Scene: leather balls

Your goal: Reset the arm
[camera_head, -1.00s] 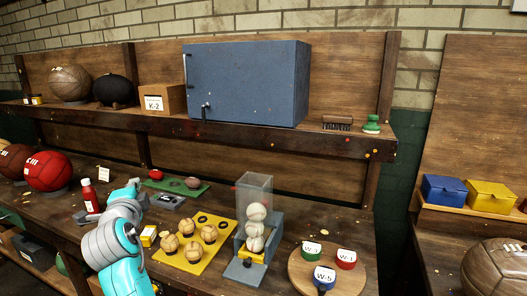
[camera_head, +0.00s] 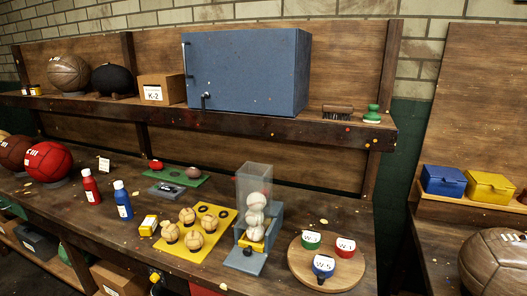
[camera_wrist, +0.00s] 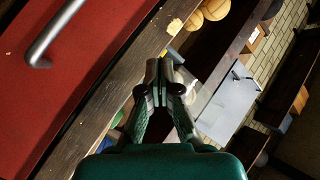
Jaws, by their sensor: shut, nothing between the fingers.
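My gripper (camera_wrist: 166,85) shows in the wrist view, its two dark fingers together at the tips with nothing between them. It is in front of the bench's wooden edge (camera_wrist: 105,100), and the picture is tilted. A red panel with a metal handle (camera_wrist: 55,32) lies to its left. My arm and gripper are not clearly visible in the head view.
The workbench (camera_head: 120,225) carries a red bottle (camera_head: 91,187), a blue bottle (camera_head: 122,200), a yellow tray (camera_head: 205,248) of tan balls, a clear ball dispenser (camera_head: 254,195) and a round board (camera_head: 345,272). A blue-grey cabinet (camera_head: 245,70) stands on the shelf above.

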